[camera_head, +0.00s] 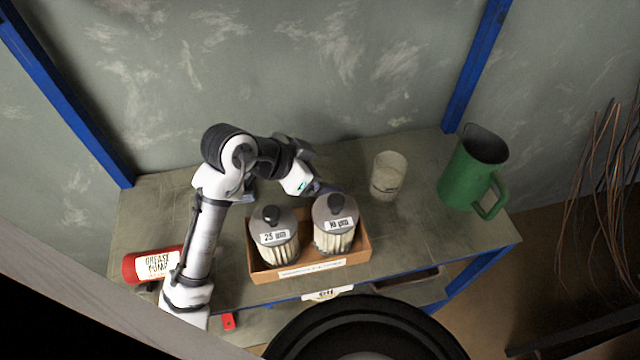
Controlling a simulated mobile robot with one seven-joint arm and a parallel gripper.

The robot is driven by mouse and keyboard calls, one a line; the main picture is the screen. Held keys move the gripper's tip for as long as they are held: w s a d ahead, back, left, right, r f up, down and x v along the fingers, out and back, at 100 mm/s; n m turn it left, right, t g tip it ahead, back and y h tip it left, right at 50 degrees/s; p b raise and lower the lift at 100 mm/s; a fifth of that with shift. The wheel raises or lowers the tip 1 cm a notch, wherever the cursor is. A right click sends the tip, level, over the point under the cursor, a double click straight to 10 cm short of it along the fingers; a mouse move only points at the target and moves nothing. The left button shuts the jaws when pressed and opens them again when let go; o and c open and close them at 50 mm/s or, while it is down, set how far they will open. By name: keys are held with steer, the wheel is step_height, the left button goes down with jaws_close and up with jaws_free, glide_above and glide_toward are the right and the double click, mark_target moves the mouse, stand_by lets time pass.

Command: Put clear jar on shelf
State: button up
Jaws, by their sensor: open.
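The clear jar (388,177) stands upright on the upper surface of a grey shelf unit (420,228) with blue posts. It looks see-through, with a pale band low on its side. My gripper (328,188) is left of the jar and apart from it, just behind the filter canister marked 10 µm. My gripper is open; its fingers are dark and partly hidden, and I see nothing held between them.
A wooden box (310,272) holds two lidded filter canisters, (274,236) and (335,224), in front of my gripper. A green jug (472,172) stands right of the jar. A red grease pump (150,265) lies at left. A lower shelf (262,325) shows below.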

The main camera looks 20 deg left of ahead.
steer(key=c, duration=1.4)
steer(key=shift+r, duration=0.2)
